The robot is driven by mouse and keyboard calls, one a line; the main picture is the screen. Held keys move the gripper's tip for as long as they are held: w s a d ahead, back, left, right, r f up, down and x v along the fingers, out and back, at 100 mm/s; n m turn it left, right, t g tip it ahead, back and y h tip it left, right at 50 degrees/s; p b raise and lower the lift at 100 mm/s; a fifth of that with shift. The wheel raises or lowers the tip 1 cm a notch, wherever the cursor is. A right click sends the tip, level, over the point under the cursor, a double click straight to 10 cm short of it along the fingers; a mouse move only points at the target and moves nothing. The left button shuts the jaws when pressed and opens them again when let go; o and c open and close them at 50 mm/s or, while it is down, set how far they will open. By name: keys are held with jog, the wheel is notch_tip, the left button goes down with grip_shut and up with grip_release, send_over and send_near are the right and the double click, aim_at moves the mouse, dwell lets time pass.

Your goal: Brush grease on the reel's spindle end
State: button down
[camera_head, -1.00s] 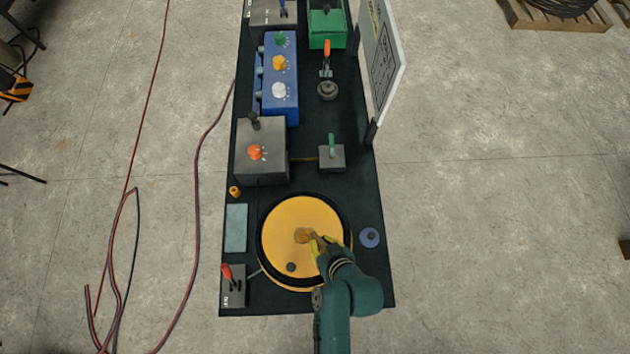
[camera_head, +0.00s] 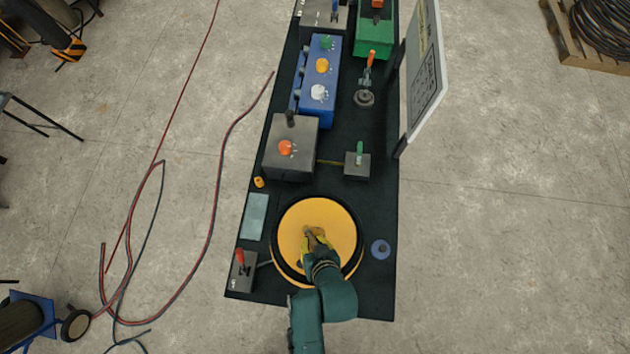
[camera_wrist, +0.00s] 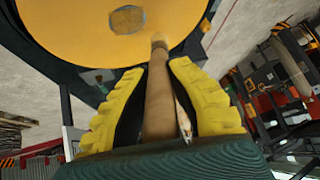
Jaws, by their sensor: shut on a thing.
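The reel shows its yellow round face with a black rim (camera_head: 290,220) at the near end of the dark bench in the head view. It also fills the top of the wrist view (camera_wrist: 75,30). The spindle end (camera_wrist: 128,19) is a brownish disc at the middle of that face. My gripper (camera_head: 314,241), with yellow ribbed fingers, is over the reel's middle and shut on the brush's wooden handle (camera_wrist: 158,95). The brush's far end points at the reel face, just right of the spindle end in the wrist view. I cannot tell whether it touches.
A blue round piece (camera_head: 380,249) lies right of the reel. A pale pad (camera_head: 256,216) and a box with a red lever (camera_head: 243,270) are to its left. A grey box with an orange knob (camera_head: 290,150) stands beyond. A white board (camera_head: 425,75) rises at the bench's right edge.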

jog(key=shift+r, duration=2.7)
